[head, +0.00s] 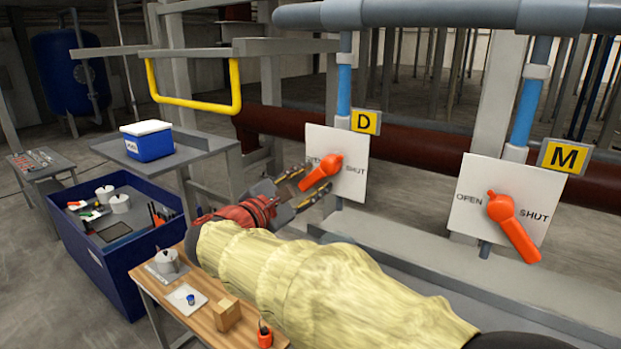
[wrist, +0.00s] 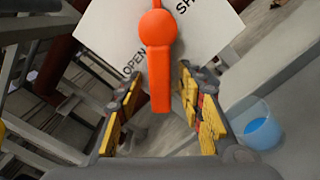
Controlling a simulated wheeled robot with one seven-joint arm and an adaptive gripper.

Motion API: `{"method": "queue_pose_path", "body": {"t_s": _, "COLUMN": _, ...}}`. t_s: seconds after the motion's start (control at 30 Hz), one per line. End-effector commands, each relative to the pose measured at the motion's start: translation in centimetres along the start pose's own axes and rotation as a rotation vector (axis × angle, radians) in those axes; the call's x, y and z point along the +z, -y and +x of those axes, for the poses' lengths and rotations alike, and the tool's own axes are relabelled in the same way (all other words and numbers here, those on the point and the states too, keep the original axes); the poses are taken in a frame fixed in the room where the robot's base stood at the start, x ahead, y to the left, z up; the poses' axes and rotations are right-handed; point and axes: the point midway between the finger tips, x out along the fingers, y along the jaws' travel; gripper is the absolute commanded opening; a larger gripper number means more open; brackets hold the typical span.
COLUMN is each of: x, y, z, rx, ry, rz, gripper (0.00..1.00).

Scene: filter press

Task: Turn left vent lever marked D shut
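The orange vent lever (head: 322,173) is on a white plate (head: 350,184) below the yellow D sign (head: 366,121). Its handle slants down and left, toward the OPEN side; SHUT is printed on the right. My gripper (head: 306,191) is at this lever. In the wrist view the lever (wrist: 160,62) hangs between the two open, yellow-padded fingers of my gripper (wrist: 162,108), with a gap on both sides. The OPEN label is partly hidden by the lever and my gripper in the head view.
A second orange lever (head: 512,225) under the M sign (head: 565,157) stands to the right, its handle pointing down right. A grey beam (head: 440,268) runs below the plates. A clear cup with blue contents (wrist: 258,126) shows at the right in the wrist view.

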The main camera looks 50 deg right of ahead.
Motion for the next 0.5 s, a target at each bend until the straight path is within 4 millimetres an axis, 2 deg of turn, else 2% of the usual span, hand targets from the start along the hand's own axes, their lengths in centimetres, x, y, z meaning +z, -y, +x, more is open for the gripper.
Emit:
{"method": "queue_pose_path", "body": {"t_s": 0.27, "x": -0.03, "y": 0.03, "z": 0.13, "rx": 0.0, "ry": 0.0, "rz": 0.0, "gripper": 0.38}}
{"method": "queue_pose_path", "body": {"t_s": 0.5, "x": -0.02, "y": 0.03, "z": 0.12, "rx": 0.0, "ry": 0.0, "rz": 0.0, "gripper": 0.24}}
